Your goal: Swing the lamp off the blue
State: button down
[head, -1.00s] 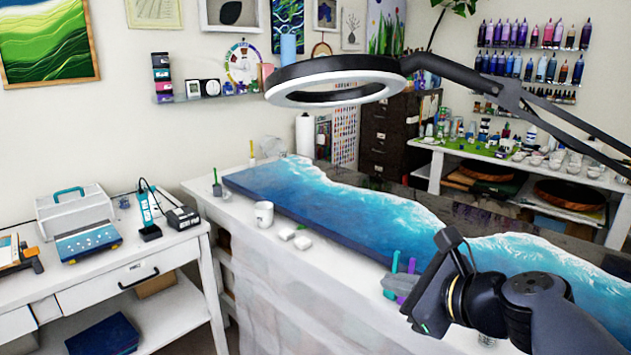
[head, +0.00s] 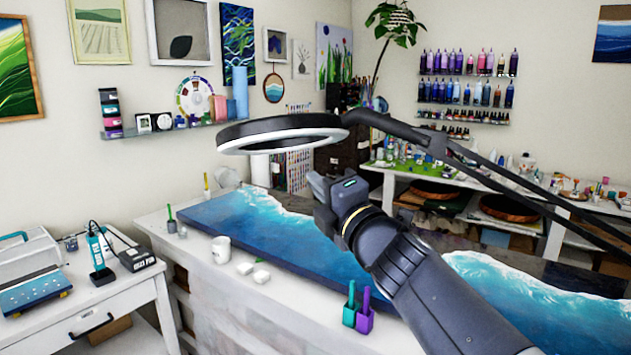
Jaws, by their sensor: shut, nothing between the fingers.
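The lamp (head: 227,139) is a dark ring with a pale underside on a long dark jointed arm that runs off to the right. Its ring hangs above the blue (head: 243,220), a long blue and white wave-like resin surface on the white table. My gripper (head: 318,183) is raised over the blue, just below and right of the ring. A gap shows between it and the ring, though depth is hard to judge. The gripper seems shut and holds nothing; its fingertips are hard to make out. My arm hides part of the blue.
A white mug (head: 221,250), small white blocks (head: 261,276) and green and purple holders (head: 364,318) stand along the table's front edge. A white side desk (head: 120,300) with tools is at left. Shelves of bottles (head: 467,92) hang at back right.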

jog(key=p+x, duration=0.1)
jog(key=x, duration=0.2)
jog(key=d+p+x, duration=0.1)
jog(key=x, duration=0.2)
jog(key=w+d+p+x, duration=0.1)
jog(key=x, duration=0.2)
jog(key=shift+w+a+r, duration=0.1)
jog(key=shift+r, duration=0.3)
jog(key=shift+w, duration=0.5)
